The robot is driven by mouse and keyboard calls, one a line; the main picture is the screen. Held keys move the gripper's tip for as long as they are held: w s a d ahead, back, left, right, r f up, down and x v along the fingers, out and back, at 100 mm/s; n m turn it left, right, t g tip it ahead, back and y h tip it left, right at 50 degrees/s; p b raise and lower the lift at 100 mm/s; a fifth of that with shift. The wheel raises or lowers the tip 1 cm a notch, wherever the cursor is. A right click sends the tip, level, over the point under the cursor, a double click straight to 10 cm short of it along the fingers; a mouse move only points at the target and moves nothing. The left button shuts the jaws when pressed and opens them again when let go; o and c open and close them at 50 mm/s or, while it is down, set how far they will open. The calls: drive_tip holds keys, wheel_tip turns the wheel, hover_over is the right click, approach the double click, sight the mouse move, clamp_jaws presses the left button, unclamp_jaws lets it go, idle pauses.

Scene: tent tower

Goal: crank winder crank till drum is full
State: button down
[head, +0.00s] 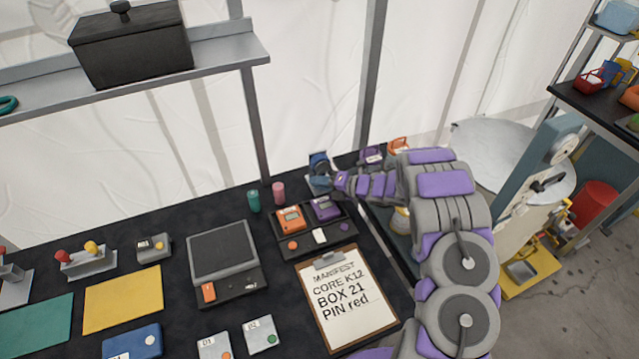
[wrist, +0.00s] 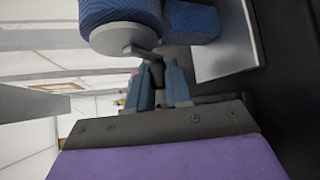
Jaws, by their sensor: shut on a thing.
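The winder (head: 319,160) is a small blue unit on a pale base at the back edge of the black table in the head view. In the wrist view its drum (wrist: 190,20) looks blue and ribbed, with a grey round end disc (wrist: 125,38). A dark crank (wrist: 146,53) reaches from the disc to my fingers. My gripper (wrist: 160,75) is shut on the crank, with its blue-grey fingers on either side. In the head view my gripper (head: 334,182) is beside the winder and partly covers it. How full the drum is cannot be told.
Green (head: 253,201) and pink (head: 278,193) cylinders stand left of the winder. A tray with orange and purple boxes (head: 290,219) and a manifest clipboard (head: 347,300) lie in front. A shelf with a black pot (head: 132,48) hangs at upper left.

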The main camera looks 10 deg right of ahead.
drive_tip(key=shift+a+f, duration=0.1)
drive_tip(key=shift+m+y+b, duration=0.3)
drive_tip(key=shift+s+a+r, duration=0.1)
drive_tip(key=shift+a+r, duration=0.05)
drive_tip(key=shift+r, duration=0.05)
drive_tip(key=c, duration=1.4)
unclamp_jaws()
drive_tip(key=shift+o, duration=0.2)
drive_tip(key=v, duration=1.2)
drive_tip(key=shift+f+p, duration=0.3)
drive_tip(key=shift+p, duration=0.1)
